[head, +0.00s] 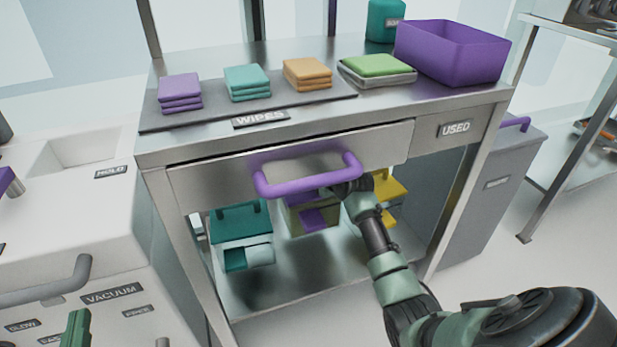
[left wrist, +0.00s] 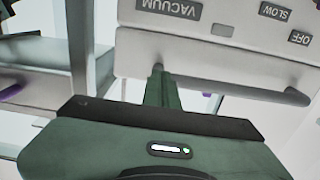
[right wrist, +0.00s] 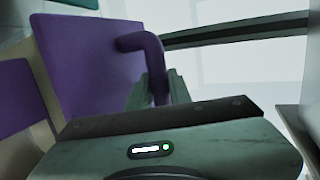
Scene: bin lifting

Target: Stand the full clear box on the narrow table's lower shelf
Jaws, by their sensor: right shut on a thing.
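Several lidded boxes stand on the lower shelf (head: 280,292) of the metal table: a teal-lidded one (head: 238,224), a purple-lidded one (head: 297,218) and a yellow-lidded one (head: 391,187). I cannot tell which box is full. My right gripper (head: 350,187) reaches in under the drawer handle; in the right wrist view it is shut on a purple handle (right wrist: 140,42) above a purple lid (right wrist: 85,65). The drawer handle and my arm hide part of that box. My left gripper (head: 75,327) is empty at the lower left, its fingers together in the left wrist view (left wrist: 163,85).
The drawer's purple handle (head: 305,183) juts out above the boxes. Folded wipes (head: 246,82) and a purple bin (head: 455,50) lie on the tabletop. A white vacuum unit (head: 75,225) stands left, a grey bin (head: 490,190) and a metal rack (head: 560,150) right.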

